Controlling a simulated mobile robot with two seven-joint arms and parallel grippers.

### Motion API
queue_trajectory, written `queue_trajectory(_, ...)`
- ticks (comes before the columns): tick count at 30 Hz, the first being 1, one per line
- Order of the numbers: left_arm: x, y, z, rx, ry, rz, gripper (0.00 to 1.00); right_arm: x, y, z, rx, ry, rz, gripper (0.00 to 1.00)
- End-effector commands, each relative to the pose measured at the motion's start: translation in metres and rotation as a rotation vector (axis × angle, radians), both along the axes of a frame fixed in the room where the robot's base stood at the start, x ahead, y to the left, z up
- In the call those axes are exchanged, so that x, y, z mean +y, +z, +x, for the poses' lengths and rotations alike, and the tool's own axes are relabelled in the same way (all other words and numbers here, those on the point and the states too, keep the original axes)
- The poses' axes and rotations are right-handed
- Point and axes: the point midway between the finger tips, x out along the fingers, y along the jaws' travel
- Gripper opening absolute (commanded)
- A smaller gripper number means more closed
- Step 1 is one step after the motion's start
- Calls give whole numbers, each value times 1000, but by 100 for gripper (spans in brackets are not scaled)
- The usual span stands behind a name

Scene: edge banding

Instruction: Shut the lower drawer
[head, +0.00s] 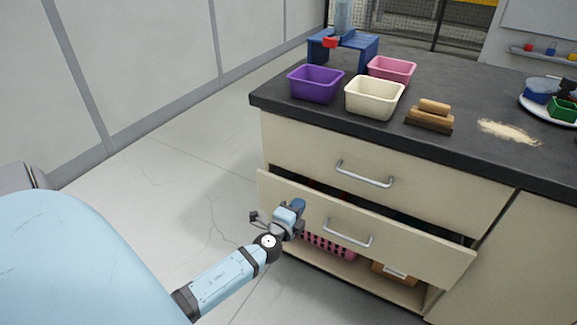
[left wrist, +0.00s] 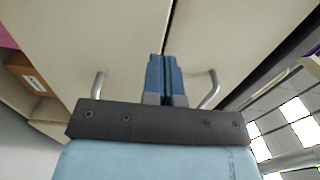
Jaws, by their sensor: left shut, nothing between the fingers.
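The lower drawer (head: 420,245) stands partly open, its front panel out from the cabinet and a dark gap above it. Its bar handle (head: 347,236) is on the front; the handle also shows in the left wrist view (left wrist: 97,86). My left gripper (head: 298,205) is shut and empty, in front of the left part of the drawer front, left of the handle. In the left wrist view its blue fingers (left wrist: 163,78) point at the panel near its top edge; whether they touch it I cannot tell. My right gripper is not in view.
The upper drawer (head: 310,150) looks closed. Below the lower drawer, an open shelf holds a pink basket (head: 330,246) and a cardboard box (head: 395,272). The dark countertop (head: 450,85) carries bins, a brush (head: 430,115) and a dust pile. The floor left of the cabinet is clear.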

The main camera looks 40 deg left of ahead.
Motion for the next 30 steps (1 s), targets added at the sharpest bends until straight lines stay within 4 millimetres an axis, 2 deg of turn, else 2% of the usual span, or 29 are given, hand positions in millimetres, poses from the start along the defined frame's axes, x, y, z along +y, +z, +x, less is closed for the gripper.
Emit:
queue_trajectory(3, 5, 1, 19, -1, 1, -1, 0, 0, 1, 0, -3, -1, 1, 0)
queue_trajectory(7, 7, 0, 32, 0, 0, -1, 0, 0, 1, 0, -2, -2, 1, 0)
queue_trajectory(22, 9, -1, 40, -1, 0, -2, 0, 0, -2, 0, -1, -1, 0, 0)
queue_trajectory(30, 19, -2, 81, -2, 1, -1, 0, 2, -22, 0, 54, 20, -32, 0)
